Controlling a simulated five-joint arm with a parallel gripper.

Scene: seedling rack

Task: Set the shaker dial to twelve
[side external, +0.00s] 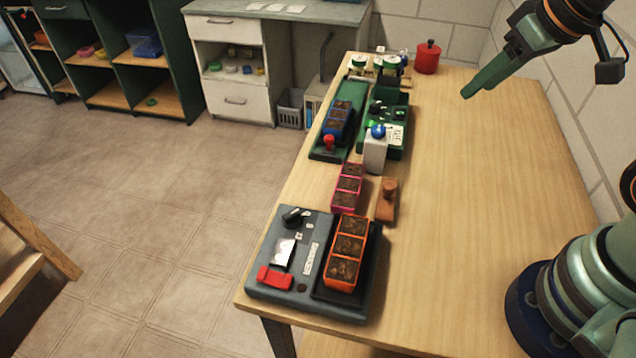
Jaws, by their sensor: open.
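The grey unit (262,268) at the near left of the table looks like the shaker. Its black dial (294,216) stands at the far left corner, with small white labels beside it. The dial's numbers and pointer are too small to read. A red switch (275,279) and a white plate (284,253) are on the same panel. Orange-rimmed pots of soil (348,246) sit on the unit's right side. My gripper (468,94) is open and empty at the upper right, above the table and far from the dial. Its two fingers overlap in this view.
Pink-rimmed pots (348,188) and a brown block with a knob (387,200) stand just behind the unit. Farther back are a green unit with blue pots (338,122), a green tray (399,99), a white box (375,153) and a red canister (427,57). The table's right side is clear.

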